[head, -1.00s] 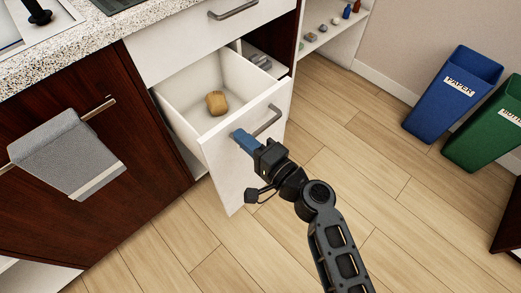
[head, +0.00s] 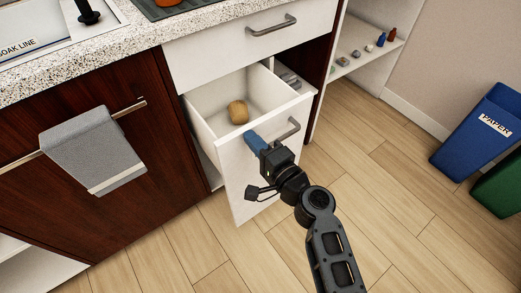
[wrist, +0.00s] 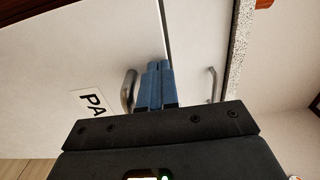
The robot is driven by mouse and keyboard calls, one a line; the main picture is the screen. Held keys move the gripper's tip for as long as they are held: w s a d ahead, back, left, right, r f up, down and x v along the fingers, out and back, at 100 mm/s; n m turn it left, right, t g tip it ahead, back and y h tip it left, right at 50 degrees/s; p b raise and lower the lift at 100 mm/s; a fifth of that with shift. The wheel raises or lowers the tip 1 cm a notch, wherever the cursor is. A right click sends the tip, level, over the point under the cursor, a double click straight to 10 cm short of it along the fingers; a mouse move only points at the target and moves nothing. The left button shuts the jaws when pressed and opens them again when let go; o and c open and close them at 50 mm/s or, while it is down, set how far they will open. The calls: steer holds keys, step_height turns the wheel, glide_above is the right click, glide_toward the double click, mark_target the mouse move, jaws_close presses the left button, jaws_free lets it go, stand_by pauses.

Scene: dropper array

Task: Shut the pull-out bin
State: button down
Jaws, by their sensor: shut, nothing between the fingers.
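The pull-out bin (head: 250,177) is a white drawer with a tall front and a grey bar handle (head: 288,130). It stands partly out of the cabinet, with a tan roundish object (head: 238,112) inside. My gripper (head: 250,137) has its blue fingers together and empty, at the upper part of the bin's front, left of the handle. In the wrist view the blue fingertips (wrist: 159,66) point at the white front, beside the handle (wrist: 128,90). Contact cannot be made out for sure. A label reading "PA" (wrist: 93,105) shows on the front.
A closed white drawer (head: 235,50) is above the bin, under the speckled counter (head: 60,70). A grey towel (head: 92,148) hangs on a rail at left. A blue paper bin (head: 475,130) stands at right. The wooden floor (head: 380,180) between is clear.

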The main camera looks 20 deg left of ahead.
mark_target(242, 129)
steer(key=b+x, duration=1.3)
steer(key=x, duration=0.8)
steer(key=p+v, duration=0.4)
steer(key=v, duration=1)
steer(key=s+d+f+t+h, duration=0.1)
steer(key=s+d+f+h, duration=0.2)
steer(key=s+d+f, duration=0.45)
steer(key=s+d+f+t+h, duration=0.15)
steer(key=s+d+f, duration=0.3)
steer(key=d, duration=0.65)
steer(key=s+d+f+n+t+h, duration=0.1)
steer(key=s+d+n+h, duration=0.35)
steer(key=s+d, duration=1.2)
steer(key=s+d+r+n+h, duration=0.1)
steer(key=s+d+r+h, duration=0.2)
steer(key=s+r, duration=0.5)
steer(key=s+d+r+n+h, duration=0.25)
steer(key=s+r, duration=0.35)
steer(key=s, duration=0.3)
step_height(242, 129, up, 20)
steer(key=d+p, duration=0.1)
steer(key=p, duration=1.9)
steer(key=shift+s+r, duration=0.15)
steer(key=shift+s, duration=0.2)
